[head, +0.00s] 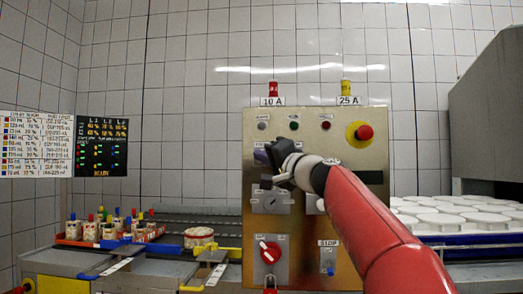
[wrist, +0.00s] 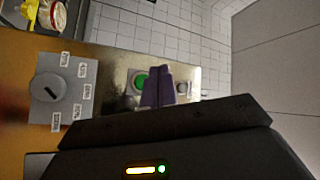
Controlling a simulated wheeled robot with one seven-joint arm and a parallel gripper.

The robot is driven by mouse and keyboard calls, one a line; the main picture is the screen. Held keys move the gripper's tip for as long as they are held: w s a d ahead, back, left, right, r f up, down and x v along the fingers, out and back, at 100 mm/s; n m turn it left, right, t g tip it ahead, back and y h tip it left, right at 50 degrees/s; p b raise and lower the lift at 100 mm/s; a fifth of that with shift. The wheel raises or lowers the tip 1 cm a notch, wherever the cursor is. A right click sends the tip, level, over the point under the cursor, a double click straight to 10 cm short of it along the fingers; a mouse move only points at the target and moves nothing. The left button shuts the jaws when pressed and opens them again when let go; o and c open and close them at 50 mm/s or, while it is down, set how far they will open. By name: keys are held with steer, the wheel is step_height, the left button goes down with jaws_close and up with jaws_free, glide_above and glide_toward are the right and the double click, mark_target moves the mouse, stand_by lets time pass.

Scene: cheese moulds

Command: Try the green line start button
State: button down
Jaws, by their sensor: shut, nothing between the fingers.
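The control panel (head: 345,220) is a brassy metal box on the far side of the work surface. In the wrist view a round green button (wrist: 139,83) in a pale surround shows just left of my purple fingertips, which cover part of its right side. My gripper (head: 268,165) is shut and empty in front of the panel's middle; its fingers also show in the wrist view (wrist: 160,88). I cannot tell whether the fingertips touch the panel. In the head view my gripper and arm hide the green button.
A red mushroom button on yellow (head: 365,132) is upper right. Small lamps, including a green one (head: 294,125), line the top. A dial (head: 270,202), red selector (head: 269,251) and blue-tipped STOP switch (head: 328,262) sit lower. Moulds (head: 199,237) stand left; white rounds (head: 445,220) right.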

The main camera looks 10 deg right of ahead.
steer(key=shift+w+d+p, duration=0.2)
steer(key=shift+w+p, duration=0.05)
steer(key=shift+w, duration=0.4)
steer(key=shift+w+d+p, duration=0.25)
steer(key=shift+w, duration=0.35)
steer(key=shift+w+d+p, duration=0.2)
steer(key=shift+w+p, duration=0.05)
steer(key=shift+w, duration=0.4)
steer(key=shift+w, duration=0.1)
stand_by(0.5)
steer(key=shift+w+d, duration=0.15)
steer(key=shift+w, duration=0.15)
steer(key=shift+w+d, duration=0.15)
steer(key=shift+w, duration=0.3)
stand_by(0.8)
steer(key=shift+s, duration=0.1)
steer(key=shift+s+a+b, duration=0.25)
steer(key=shift+s+b, duration=0.3)
steer(key=shift+s, duration=0.2)
steer(key=shift+s, duration=0.1)
